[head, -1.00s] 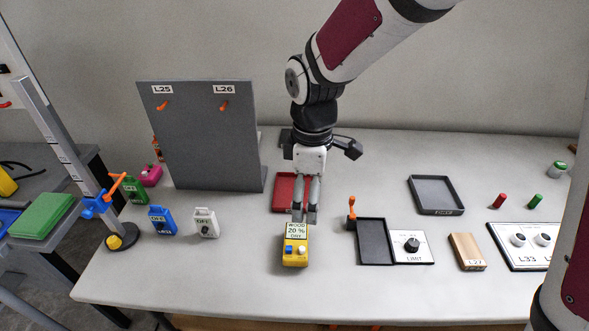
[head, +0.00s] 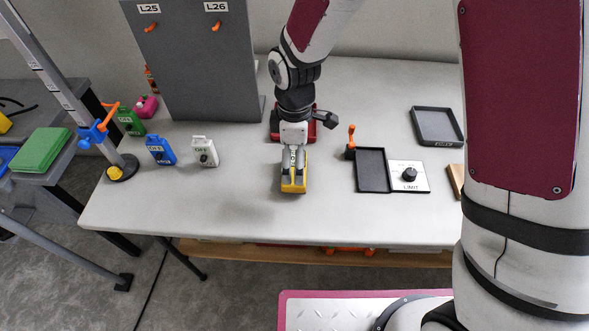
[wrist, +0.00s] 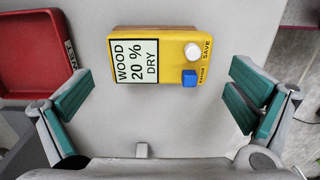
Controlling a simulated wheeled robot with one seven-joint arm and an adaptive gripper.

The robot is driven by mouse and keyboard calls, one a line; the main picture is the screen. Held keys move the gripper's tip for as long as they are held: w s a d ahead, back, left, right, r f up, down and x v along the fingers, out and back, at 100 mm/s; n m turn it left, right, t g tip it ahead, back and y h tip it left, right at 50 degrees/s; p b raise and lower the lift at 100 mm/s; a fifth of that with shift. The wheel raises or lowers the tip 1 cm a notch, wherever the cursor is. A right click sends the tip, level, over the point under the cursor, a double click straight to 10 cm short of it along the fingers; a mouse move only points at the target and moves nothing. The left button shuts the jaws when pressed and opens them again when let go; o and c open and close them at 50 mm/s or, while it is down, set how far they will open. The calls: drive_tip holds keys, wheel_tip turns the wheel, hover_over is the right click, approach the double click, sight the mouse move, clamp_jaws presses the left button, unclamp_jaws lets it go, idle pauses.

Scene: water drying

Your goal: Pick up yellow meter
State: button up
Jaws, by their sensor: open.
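The yellow meter (head: 294,184) lies on the table, partly hidden under my gripper in the head view. In the wrist view the meter (wrist: 154,70) shows its label "WOOD 20 % DRY", a white knob marked SAVE and a blue button. My gripper (head: 293,177) is above the meter and points down. In the wrist view the two green-padded fingers of my gripper (wrist: 160,95) are wide open, one on each side of the meter.
A red tray (wrist: 40,55) lies beside the meter, behind it in the head view. A black tray (head: 372,170) and a LIMIT dial plate (head: 408,176) are to the right. The table in front is clear.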

drive_tip(key=shift+f, duration=1.95)
drive_tip(key=c, duration=1.1)
drive_tip(key=shift+o, duration=0.2)
drive_tip(key=shift+r, duration=0.15)
